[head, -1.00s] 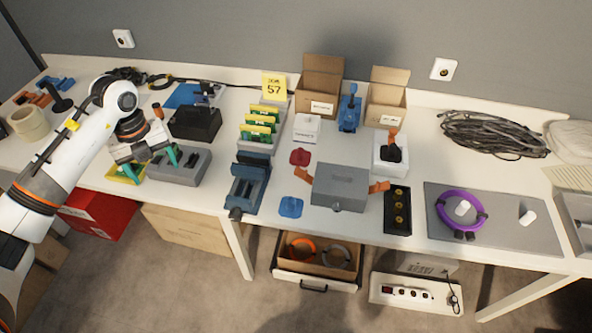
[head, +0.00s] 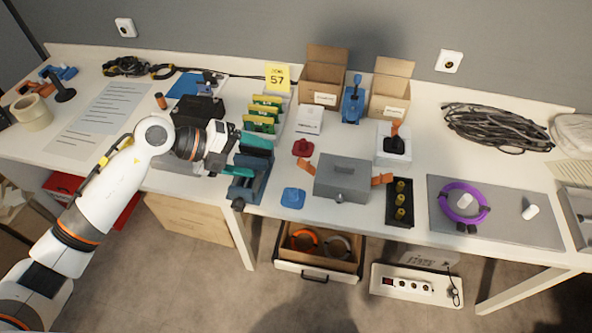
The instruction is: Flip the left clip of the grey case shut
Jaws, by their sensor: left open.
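The grey case (head: 342,172) sits closed near the front edge of the table. Its orange left clip (head: 306,170) sticks outward from the left side, and its orange right clip (head: 382,180) sticks outward from the right side. Both look swung open. My left gripper (head: 250,158) is open and empty, its teal fingers pointing right toward the case. It is over the blue vise-like fixture, left of the left clip and apart from it. My right gripper is out of view.
The blue fixture (head: 247,190) is under my left gripper. A red part (head: 303,147) and a blue part (head: 292,198) lie beside the left clip. A black tray (head: 400,211) stands right of the case. The open drawer (head: 316,270) is below the table edge.

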